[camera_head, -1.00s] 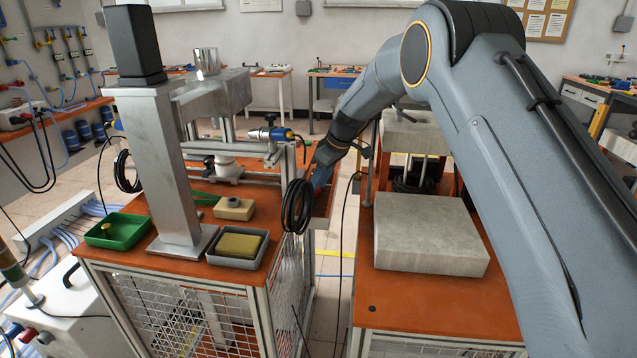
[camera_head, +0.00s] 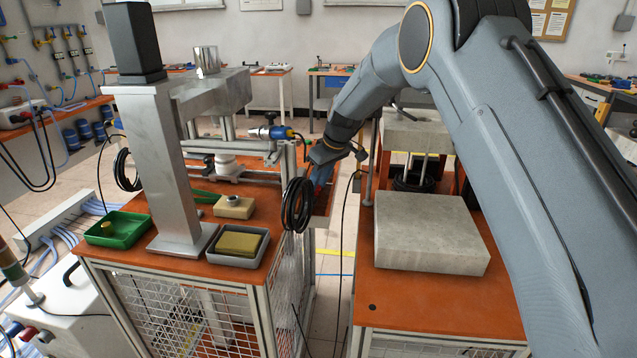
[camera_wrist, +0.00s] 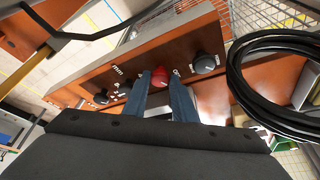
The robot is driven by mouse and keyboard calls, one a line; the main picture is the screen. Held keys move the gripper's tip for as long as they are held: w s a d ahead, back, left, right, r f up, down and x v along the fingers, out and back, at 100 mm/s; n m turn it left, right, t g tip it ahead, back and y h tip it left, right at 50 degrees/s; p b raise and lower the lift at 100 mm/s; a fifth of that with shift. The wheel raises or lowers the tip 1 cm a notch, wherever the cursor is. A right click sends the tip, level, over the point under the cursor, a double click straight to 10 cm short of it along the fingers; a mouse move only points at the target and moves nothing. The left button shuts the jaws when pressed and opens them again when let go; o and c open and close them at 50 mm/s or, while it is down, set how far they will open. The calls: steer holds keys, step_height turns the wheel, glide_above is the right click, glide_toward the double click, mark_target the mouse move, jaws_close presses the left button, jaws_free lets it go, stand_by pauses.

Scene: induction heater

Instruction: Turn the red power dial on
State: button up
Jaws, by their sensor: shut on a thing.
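The red power dial (camera_wrist: 160,77) is a round red knob on an orange-brown panel (camera_wrist: 125,66) in the wrist view. It sits between two black knobs, one to the left (camera_wrist: 101,97) and one to the right (camera_wrist: 204,62). My gripper (camera_wrist: 161,84) has its two blue-grey fingers on either side of the red dial and is shut on it. Part of the dial is hidden by the fingers. In the head view my gripper (camera_head: 322,172) reaches the side of the orange-topped bench, and the dial is hidden there.
A coil of black cable (camera_head: 298,205) hangs on the bench corner close to my gripper, and fills the right of the wrist view (camera_wrist: 285,80). A second bench with a stone block (camera_head: 425,232) stands to the right. A narrow floor gap separates the benches.

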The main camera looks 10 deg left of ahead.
steer(key=m, duration=0.1)
steer(key=m+t, duration=0.1)
steer(key=m, duration=0.1)
steer(key=shift+s+a+r+m+h+p, duration=0.1)
steer(key=shift+s+a+m+h+p, duration=0.1)
steer(key=shift+m+h+p, duration=0.15)
steer(key=shift+m+t+h, duration=0.5)
steer(key=shift+m+h, duration=0.25)
steer(key=shift+m, duration=1.2)
steer(key=shift+a, duration=0.1)
steer(key=o, duration=1)
steer(key=shift+o, duration=0.2)
